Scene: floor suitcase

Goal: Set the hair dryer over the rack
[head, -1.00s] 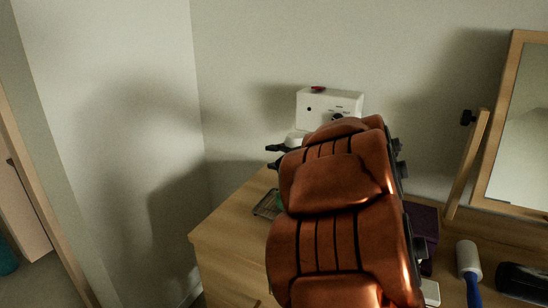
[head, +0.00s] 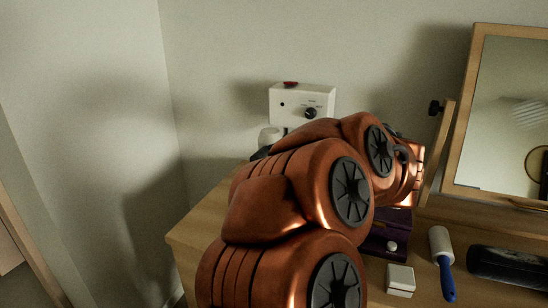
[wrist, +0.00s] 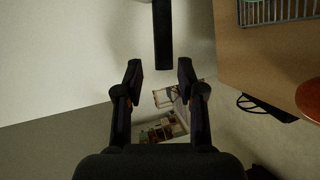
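My gripper (wrist: 161,80) is open in the wrist view, with nothing between its two black fingers. A wire rack (wrist: 278,12) lies on the wooden top in the upper right corner of that view, to the right of my gripper. A dark straight bar (wrist: 163,35) stands beyond the fingertips; I cannot tell whether it belongs to the hair dryer. In the head view my arm hides the rack and most of the gripper. A pale rounded shape (head: 269,136) shows beside the white box; I cannot tell whether it is the hair dryer.
A white box with a dark knob (head: 301,104) stands by the wall. A mirror (head: 508,120), a blue-handled roller (head: 442,262), a dark cylinder (head: 508,265) and a small white box (head: 401,280) are on the dresser (head: 196,238). A black loop (wrist: 262,104) shows below the dresser edge.

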